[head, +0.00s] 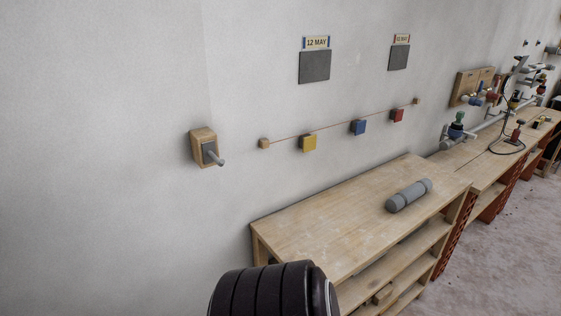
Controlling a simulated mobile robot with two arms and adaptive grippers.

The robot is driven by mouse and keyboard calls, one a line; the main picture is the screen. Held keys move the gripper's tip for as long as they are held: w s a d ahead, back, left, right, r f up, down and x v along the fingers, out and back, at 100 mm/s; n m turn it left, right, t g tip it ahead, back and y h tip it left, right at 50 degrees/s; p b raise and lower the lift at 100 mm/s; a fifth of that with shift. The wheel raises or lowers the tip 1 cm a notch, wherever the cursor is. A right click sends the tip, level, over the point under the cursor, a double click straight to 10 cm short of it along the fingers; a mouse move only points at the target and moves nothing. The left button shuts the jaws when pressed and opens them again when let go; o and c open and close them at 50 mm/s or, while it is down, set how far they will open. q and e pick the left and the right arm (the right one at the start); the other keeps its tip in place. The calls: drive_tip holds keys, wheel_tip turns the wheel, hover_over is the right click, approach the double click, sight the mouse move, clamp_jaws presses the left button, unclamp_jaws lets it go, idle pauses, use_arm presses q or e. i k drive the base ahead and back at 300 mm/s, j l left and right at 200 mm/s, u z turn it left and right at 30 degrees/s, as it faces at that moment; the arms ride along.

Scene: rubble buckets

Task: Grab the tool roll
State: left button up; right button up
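A grey tool roll (408,195) lies on the right part of a wooden bench top (310,225) in the head view. It is a rolled cylinder with darker bands around it, lying on its side at an angle. Nothing touches it except the bench. A black ribbed part of my own body shows at the bottom, in front of the bench's near left corner. Neither of my grippers shows in this view.
Open shelves (400,262) sit under the bench top. A wooden wall block with a grey lever (205,148) is at left. A cord with yellow (309,143), blue (358,127) and red (397,115) blocks runs above the bench. Another bench (480,160) with pipes stands beyond.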

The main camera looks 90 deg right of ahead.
sight(401, 199)
drive_tip(key=z, duration=3.65)
drive_tip(key=i+l+z, duration=0.15)
drive_tip(key=i+z, duration=0.25)
